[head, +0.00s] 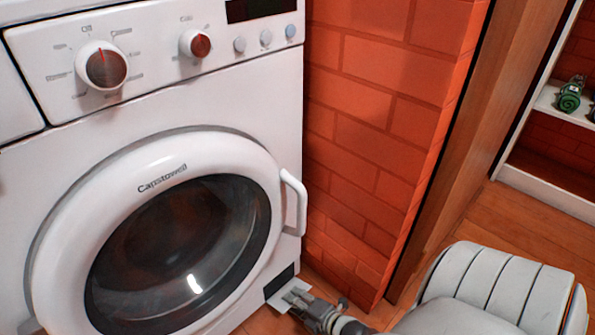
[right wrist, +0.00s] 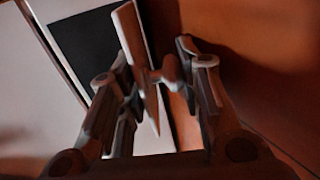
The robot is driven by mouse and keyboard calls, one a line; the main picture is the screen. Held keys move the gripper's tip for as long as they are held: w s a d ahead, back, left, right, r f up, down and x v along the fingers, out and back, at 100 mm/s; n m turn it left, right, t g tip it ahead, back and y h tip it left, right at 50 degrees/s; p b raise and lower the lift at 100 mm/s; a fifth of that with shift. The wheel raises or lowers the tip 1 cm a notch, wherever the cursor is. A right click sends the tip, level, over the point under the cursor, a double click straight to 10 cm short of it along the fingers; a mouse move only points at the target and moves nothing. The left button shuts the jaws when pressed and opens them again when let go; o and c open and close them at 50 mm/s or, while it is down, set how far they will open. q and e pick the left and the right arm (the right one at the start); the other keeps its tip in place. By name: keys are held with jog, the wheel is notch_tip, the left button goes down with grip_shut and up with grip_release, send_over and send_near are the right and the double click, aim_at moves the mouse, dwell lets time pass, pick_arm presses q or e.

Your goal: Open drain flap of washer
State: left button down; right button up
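The white washer (head: 250,100) fills the left of the head view, its round door closed. At its lower right corner is a dark square opening (head: 281,279); it also shows in the right wrist view (right wrist: 88,45). The drain flap (head: 272,298) stands swung out from this opening. In the right wrist view the flap (right wrist: 138,60) is seen nearly edge-on, with a small knob (right wrist: 166,72) on its right side. My right gripper (head: 298,298) has its fingers apart, with flap and knob between them (right wrist: 158,75); contact is unclear. My left gripper is not in view.
An orange brick wall (head: 370,120) stands close to the washer's right side. The door handle (head: 296,203) juts out above the flap. A wooden panel (head: 445,160) and a white shelf (head: 550,195) are at the right. Wooden floor (head: 495,225) is bare beyond my arm.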

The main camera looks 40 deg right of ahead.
jog(key=o, duration=0.3)
jog(key=shift+s+f, duration=0.1)
jog(key=shift+f, duration=0.05)
jog(key=shift+v, duration=3.95)
